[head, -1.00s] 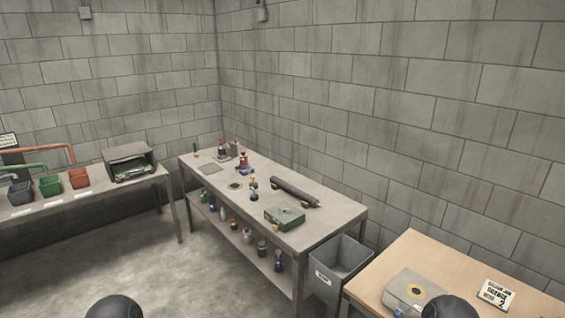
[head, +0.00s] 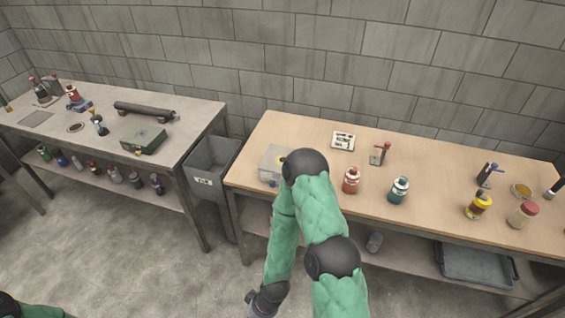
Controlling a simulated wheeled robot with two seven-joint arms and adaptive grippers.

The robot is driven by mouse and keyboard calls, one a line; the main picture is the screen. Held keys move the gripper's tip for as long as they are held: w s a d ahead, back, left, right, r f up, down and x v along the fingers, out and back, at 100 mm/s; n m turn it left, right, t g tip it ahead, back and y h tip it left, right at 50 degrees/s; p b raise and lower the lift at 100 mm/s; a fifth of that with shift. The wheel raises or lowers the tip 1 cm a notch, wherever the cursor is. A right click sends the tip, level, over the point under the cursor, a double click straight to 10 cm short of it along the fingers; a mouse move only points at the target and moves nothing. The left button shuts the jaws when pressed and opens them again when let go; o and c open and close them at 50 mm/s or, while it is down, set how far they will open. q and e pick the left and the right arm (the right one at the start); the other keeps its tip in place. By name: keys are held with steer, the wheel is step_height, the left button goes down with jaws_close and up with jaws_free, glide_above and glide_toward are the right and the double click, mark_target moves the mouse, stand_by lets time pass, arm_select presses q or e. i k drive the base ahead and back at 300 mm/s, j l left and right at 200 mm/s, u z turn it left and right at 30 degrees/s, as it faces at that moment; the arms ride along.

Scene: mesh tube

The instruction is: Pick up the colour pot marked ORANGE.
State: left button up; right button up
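Small colour pots stand on the wooden bench: a red-orange pot (head: 351,181), a teal pot (head: 399,191), a yellow pot with a dark cap (head: 478,206) and a pale pot with a red cap (head: 523,214). Their labels are too small to read, so I cannot tell which is marked ORANGE. My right arm, in a green sleeve, rises in front of the bench's left part and bends down. Its gripper end (head: 258,302) is low over the floor, away from the pots; its fingers are unclear. Only a bit of my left arm shows at the lower left corner; its gripper is out of view.
The wooden bench (head: 300,130) also holds a printed card (head: 343,141), a pale box (head: 272,160) partly behind my arm, and small clamp-like tools. A grey bin (head: 212,160) stands between it and the grey table (head: 190,112).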

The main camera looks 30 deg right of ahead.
mark_target(350, 185)
steer(key=z, duration=1.8)
steer(key=i+j, duration=0.15)
steer(key=j, duration=0.2)
